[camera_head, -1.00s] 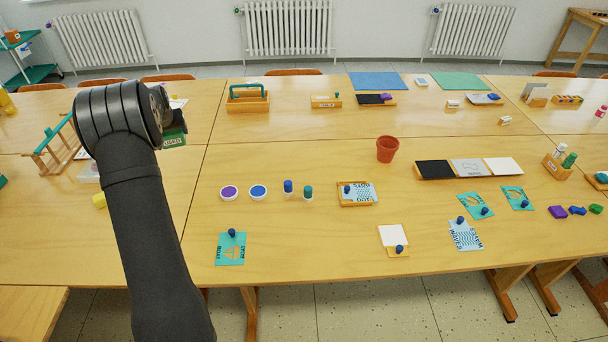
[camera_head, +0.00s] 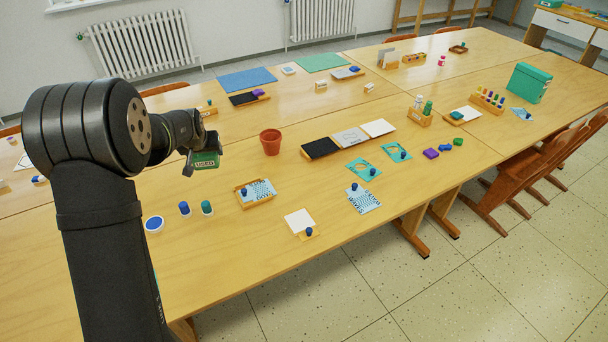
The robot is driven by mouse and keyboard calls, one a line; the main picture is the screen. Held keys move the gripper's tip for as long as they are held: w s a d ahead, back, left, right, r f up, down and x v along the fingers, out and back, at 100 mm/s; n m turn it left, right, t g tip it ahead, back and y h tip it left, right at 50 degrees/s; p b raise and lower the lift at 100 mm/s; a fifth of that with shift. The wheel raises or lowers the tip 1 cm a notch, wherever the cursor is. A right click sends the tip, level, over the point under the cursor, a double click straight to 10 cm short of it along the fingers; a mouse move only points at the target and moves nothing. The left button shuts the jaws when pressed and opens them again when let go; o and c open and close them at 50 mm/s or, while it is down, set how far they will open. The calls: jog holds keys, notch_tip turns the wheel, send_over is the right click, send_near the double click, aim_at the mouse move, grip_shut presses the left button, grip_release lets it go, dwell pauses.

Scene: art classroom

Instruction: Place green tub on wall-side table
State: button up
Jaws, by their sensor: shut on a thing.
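My gripper (camera_head: 193,150) is shut on the green tub (camera_head: 207,161), a small green container with a white label reading "USED". It holds the tub up at the left of the view, in front of the large wooden tables; parts of the fingers and tub are hidden. A wooden-topped table with white drawers (camera_head: 562,24) stands at the far upper right, partly cut off by the frame. A wooden frame or table (camera_head: 445,17) stands along the back wall. I cannot tell from the picture which is the wall-side table.
The joined work tables (camera_head: 330,225) carry many items: a terracotta pot (camera_head: 270,141) just right of the tub, trays, cards, stamps and a large teal box (camera_head: 529,83). Wooden chairs (camera_head: 530,165) line the right side. Tiled floor (camera_head: 480,290) is open at lower right.

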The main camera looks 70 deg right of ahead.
jog(key=s, duration=0.2)
jog(key=s+d, duration=0.1)
jog(key=shift+s+m, duration=0.3)
jog(key=shift+s, duration=0.1)
jog(key=w+f, duration=0.5)
jog(key=f, duration=0.1)
jog(key=w+f, duration=0.6)
jog(key=shift+a, duration=0.1)
jog(key=shift+w+f, duration=0.1)
jog(key=shift+w, duration=0.1)
jog(key=shift+f, duration=1.95)
jog(key=shift+f, duration=0.15)
jog(key=o, duration=1)
